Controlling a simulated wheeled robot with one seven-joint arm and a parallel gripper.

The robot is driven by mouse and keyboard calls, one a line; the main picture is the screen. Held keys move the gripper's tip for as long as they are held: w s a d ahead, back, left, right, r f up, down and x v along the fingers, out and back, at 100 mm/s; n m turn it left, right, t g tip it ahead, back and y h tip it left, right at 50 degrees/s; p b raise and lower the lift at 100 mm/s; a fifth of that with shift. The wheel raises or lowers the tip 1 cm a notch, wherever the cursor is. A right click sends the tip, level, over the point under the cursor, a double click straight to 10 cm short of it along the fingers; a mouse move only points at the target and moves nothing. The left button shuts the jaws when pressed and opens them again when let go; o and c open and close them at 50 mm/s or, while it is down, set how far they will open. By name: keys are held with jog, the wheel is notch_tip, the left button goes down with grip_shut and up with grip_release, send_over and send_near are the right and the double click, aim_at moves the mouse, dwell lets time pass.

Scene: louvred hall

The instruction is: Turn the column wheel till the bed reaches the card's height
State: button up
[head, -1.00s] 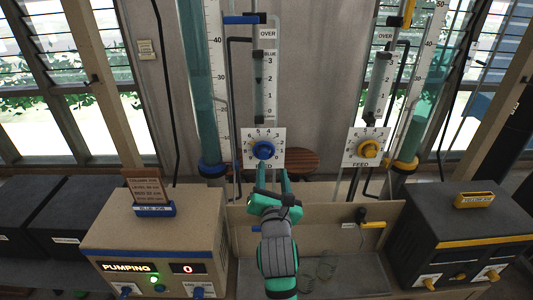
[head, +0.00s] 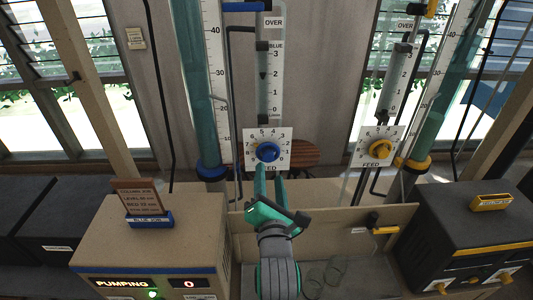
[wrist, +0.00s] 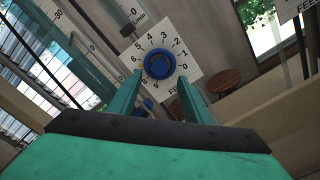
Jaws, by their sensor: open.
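The blue wheel (head: 267,152) sits on a white FEED dial with numbers, below the blue-labelled flow tube (head: 263,95). It also shows in the wrist view (wrist: 159,65), centred just beyond the fingers. My gripper (head: 271,174) is open and empty, its two fingers pointing at the wheel from just below in the head view. In the wrist view the fingertips (wrist: 160,82) stand apart below the wheel; contact is not visible. The left column (head: 204,100) holds teal contents beside a numbered scale; the bed's top is not clear. The brown job card (head: 137,196) stands in a blue holder; its small print is hard to read.
The left pump box (head: 150,240) shows PUMPING and 0 with a green light. A dark box (head: 475,225) stands at right, and a low tan tray wall (head: 330,217) lies beside my arm.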

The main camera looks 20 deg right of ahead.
aim_at(268, 158)
jog(key=shift+x, duration=3.55)
jog(key=shift+w+r, duration=0.1)
jog(key=shift+w, duration=0.1)
